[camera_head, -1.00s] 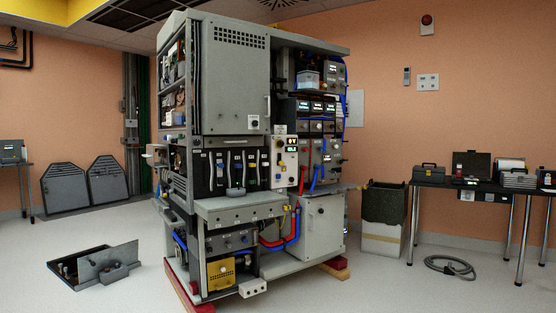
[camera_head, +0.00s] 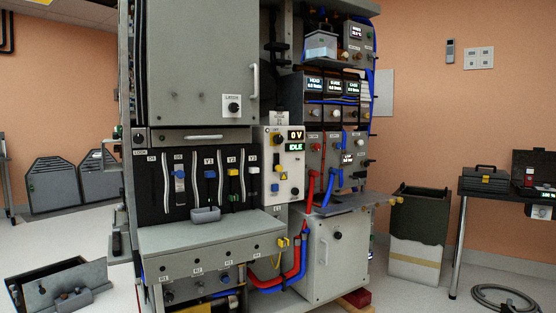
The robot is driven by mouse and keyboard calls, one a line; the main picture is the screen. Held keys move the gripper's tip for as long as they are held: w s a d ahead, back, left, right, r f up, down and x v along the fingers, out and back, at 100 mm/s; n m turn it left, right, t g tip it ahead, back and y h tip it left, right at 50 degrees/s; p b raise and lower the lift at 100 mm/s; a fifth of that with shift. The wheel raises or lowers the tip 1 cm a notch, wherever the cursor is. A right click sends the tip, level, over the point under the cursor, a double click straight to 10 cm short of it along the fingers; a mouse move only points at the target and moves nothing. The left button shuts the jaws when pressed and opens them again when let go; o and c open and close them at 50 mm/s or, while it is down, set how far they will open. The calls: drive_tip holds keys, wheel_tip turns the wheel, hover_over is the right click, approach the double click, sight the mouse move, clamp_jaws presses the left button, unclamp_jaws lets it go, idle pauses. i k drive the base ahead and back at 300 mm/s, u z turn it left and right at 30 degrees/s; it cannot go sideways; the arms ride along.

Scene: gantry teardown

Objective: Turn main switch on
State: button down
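The grey machine rack (camera_head: 190,70) fills the middle of the view. A pale control panel (camera_head: 270,203) on its front has a display reading "0 V" (camera_head: 296,135) and a green one reading "IDLE" (camera_head: 295,147). A black knob (camera_head: 294,191) sits at the lower right. Small labels there are too blurred to read, so I cannot tell which control is the main switch. My gripper is not in view.
A "LATCH" knob (camera_head: 234,108) is on the door above left. A grey shelf (camera_head: 200,240) juts out below the slots. Red hoses (camera_head: 297,262) run below the panel. An open box (camera_head: 60,285) lies on the floor at left; a dark bin (camera_head: 418,215) stands at right.

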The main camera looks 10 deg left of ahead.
sight(278, 139)
drive_tip(key=u, duration=0.15)
drive_tip(key=i, duration=0.35)
drive_tip(key=u, duration=1.05)
drive_tip(key=i, duration=1.4)
drive_tip(key=u, duration=0.3)
